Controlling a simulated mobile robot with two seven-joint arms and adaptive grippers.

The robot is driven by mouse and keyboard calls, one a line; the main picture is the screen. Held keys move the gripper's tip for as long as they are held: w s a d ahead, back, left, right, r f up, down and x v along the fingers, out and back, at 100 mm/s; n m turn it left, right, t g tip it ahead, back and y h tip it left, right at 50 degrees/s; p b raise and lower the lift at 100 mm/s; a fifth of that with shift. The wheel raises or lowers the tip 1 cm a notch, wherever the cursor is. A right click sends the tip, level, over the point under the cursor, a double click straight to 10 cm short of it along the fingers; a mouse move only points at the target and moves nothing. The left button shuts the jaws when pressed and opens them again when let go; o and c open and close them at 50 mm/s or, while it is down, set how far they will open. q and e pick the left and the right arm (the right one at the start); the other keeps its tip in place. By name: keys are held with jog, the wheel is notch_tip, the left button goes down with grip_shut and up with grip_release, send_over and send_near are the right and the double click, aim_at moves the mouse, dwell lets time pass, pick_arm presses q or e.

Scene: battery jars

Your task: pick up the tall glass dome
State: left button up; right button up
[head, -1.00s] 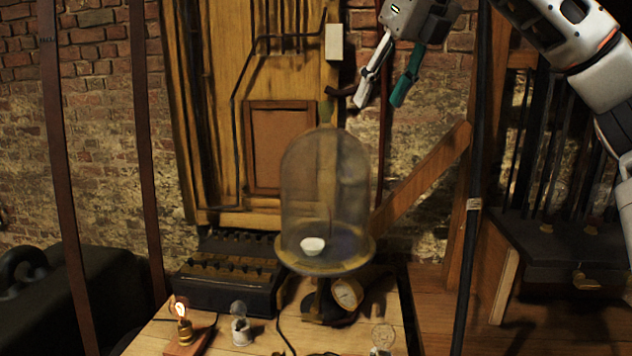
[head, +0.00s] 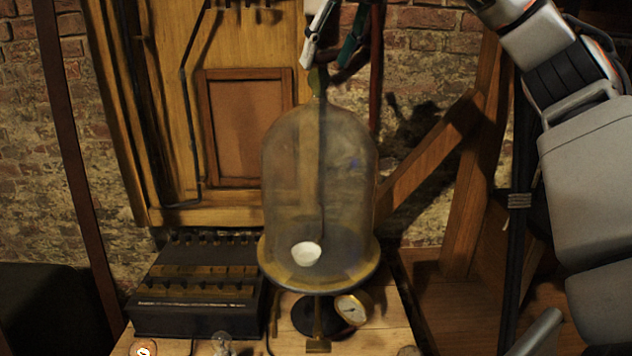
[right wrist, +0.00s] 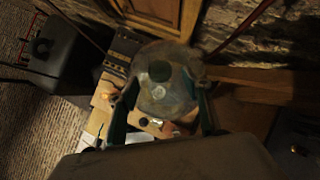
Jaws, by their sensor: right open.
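The tall glass dome (head: 318,180) stands upright on a round plate with a pedestal (head: 285,283). A small white cup (head: 306,254) shows through its glass. A greenish knob (head: 318,82) tops it. Whether the fingers touch the knob cannot be told. My left gripper is not in view.
A black box with rows of terminals (head: 195,305) stands left of the dome on the wooden table. A gauge (head: 350,310) sits beneath the plate. A small bulb (head: 222,344) stands at the front. A diagonal wooden brace (head: 430,150) rises behind, at right.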

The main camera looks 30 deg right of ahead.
aim_at(319, 74)
jog(key=shift+x, duration=2.75)
grip_shut()
jog(key=shift+w+r, duration=0.15)
jog(key=shift+r, duration=0.1)
